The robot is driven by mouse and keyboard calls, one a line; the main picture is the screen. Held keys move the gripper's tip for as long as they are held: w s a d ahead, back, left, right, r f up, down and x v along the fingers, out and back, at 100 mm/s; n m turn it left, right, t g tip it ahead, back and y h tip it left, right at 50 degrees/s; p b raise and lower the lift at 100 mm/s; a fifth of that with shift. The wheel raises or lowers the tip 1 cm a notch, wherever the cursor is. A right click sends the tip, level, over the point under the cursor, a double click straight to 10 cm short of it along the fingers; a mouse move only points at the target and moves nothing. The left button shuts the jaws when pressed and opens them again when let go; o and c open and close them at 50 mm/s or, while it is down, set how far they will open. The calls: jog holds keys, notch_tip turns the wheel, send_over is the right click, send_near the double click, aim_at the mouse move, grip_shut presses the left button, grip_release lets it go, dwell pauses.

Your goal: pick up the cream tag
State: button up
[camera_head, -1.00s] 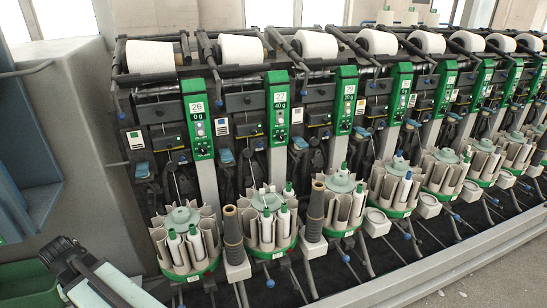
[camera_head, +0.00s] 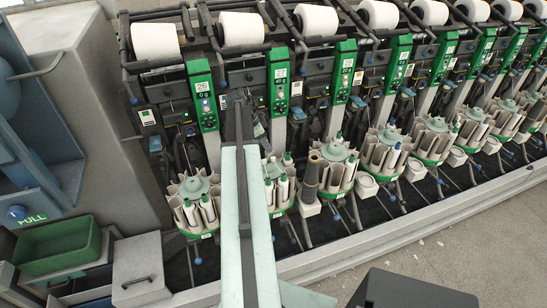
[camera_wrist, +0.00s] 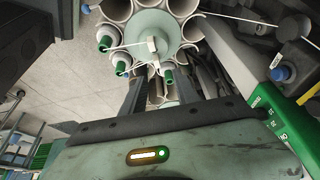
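No thing is plainly marked as the cream tag. In the wrist view a small cream piece (camera_wrist: 153,46) shows at the pale green hub of a bobbin magazine (camera_wrist: 150,25), with thin white threads near it; I cannot tell whether it is the tag. My gripper (camera_wrist: 158,82) is open, its two dark fingers apart below this piece, with nothing visibly held. In the head view my arm reaches up in front of the second winding position, and my fingertips are hard to make out. Small whitish cards (camera_head: 147,117) and (camera_head: 297,88) also show on the machine front.
Round magazines (camera_head: 195,190) with green rims stand in a row along the machine. A green bin (camera_head: 58,246) and a grey lidded box (camera_head: 137,270) are at lower left.

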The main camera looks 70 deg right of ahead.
aim_at(273, 159)
jog(key=b+x, duration=0.3)
jog(key=x, duration=0.1)
jog(key=b+x, duration=0.4)
jog(key=shift+a, duration=0.25)
jog(key=shift+r, duration=0.15)
grip_shut()
